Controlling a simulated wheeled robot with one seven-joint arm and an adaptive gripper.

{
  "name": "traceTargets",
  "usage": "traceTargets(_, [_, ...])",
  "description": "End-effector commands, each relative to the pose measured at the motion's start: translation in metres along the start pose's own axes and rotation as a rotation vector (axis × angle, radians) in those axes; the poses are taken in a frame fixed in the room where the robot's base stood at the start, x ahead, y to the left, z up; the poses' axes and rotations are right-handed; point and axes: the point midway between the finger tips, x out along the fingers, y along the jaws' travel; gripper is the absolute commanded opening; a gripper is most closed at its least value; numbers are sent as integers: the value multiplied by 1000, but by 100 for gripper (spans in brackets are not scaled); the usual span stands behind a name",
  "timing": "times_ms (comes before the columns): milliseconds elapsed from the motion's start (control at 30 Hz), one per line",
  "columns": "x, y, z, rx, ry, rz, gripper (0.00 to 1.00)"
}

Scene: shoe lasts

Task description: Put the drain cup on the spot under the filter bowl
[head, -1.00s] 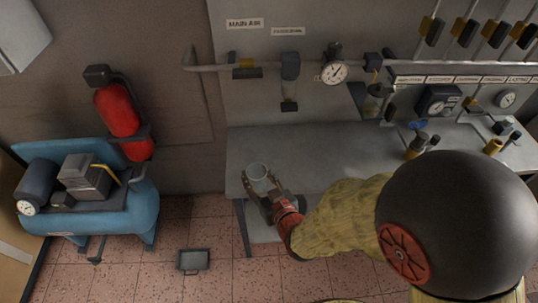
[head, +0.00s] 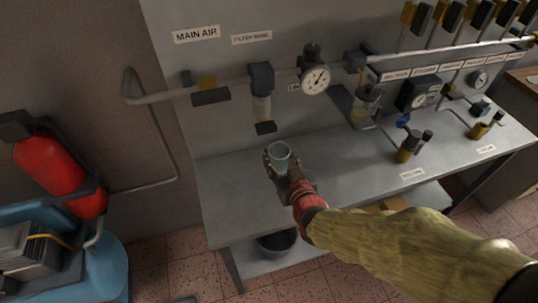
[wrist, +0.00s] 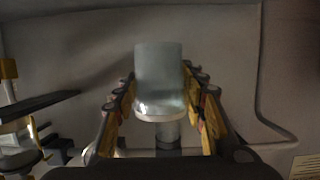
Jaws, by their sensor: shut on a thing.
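The drain cup (head: 279,153) is a pale translucent cup, held upright in my gripper (head: 283,166) over the left part of the grey bench. In the wrist view the cup (wrist: 160,80) stands between the two yellow and dark fingers of my gripper (wrist: 163,112). The filter bowl (head: 262,106) hangs from the pipe on the wall panel, under the "FILTER BOWL" label, with a dark piece at its bottom end. The cup is below and slightly right of it in the head view. I cannot make out a marked spot on the bench.
The bench top (head: 228,190) is bare at left. A round gauge (head: 315,80) and a second bowl (head: 366,105) are to the right along the pipe. A brass fitting (head: 408,148) stands on the bench. A dark bucket (head: 276,243) sits below. A red extinguisher (head: 50,165) is at left.

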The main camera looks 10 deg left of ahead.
Motion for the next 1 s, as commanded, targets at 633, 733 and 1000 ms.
traceTargets(633, [133, -10, 46, -1, -1, -1, 22])
traceTargets(733, [140, -10, 48, -1, 0, -1, 22])
traceTargets(1000, [152, -11, 69, -1, -3, -1, 22])
